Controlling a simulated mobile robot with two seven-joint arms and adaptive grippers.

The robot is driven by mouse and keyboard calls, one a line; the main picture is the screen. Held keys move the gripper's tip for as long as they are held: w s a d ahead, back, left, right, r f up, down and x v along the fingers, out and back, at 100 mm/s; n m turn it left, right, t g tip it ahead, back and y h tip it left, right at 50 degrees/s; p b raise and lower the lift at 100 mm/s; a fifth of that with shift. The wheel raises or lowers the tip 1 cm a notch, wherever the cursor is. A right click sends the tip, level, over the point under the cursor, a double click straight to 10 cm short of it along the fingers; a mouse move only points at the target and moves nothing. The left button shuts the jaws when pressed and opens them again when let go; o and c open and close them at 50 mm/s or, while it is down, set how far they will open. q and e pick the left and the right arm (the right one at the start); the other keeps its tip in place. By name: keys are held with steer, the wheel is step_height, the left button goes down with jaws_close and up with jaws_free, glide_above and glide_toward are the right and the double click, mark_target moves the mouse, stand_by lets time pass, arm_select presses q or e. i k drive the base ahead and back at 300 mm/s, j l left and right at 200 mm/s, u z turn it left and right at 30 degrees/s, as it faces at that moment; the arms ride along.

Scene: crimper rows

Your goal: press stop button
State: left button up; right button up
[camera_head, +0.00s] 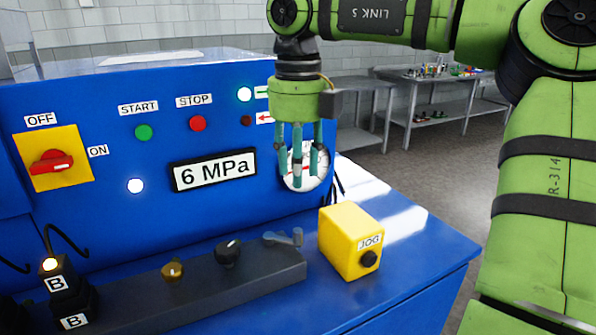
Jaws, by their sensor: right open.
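The red stop button (197,124) sits on the blue machine panel under a white STOP label (194,100). The green start button (144,132) is to its left, under the START label. My right gripper (298,176) hangs fingers-down to the right of the stop button, in front of a round gauge (314,178) that it partly covers. Its fingers are apart and hold nothing. It does not touch the stop button. My left gripper is not in view.
A yellow JOG box (351,242) stands on the blue machine ledge below my right gripper. A dark bar with knobs (205,290) lies along the ledge. A yellow OFF/ON switch (53,159) and a 6 MPa display (214,170) are on the panel. Metal tables (430,82) stand behind.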

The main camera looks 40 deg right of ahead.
mark_target(197, 123)
steer(key=k, duration=1.5)
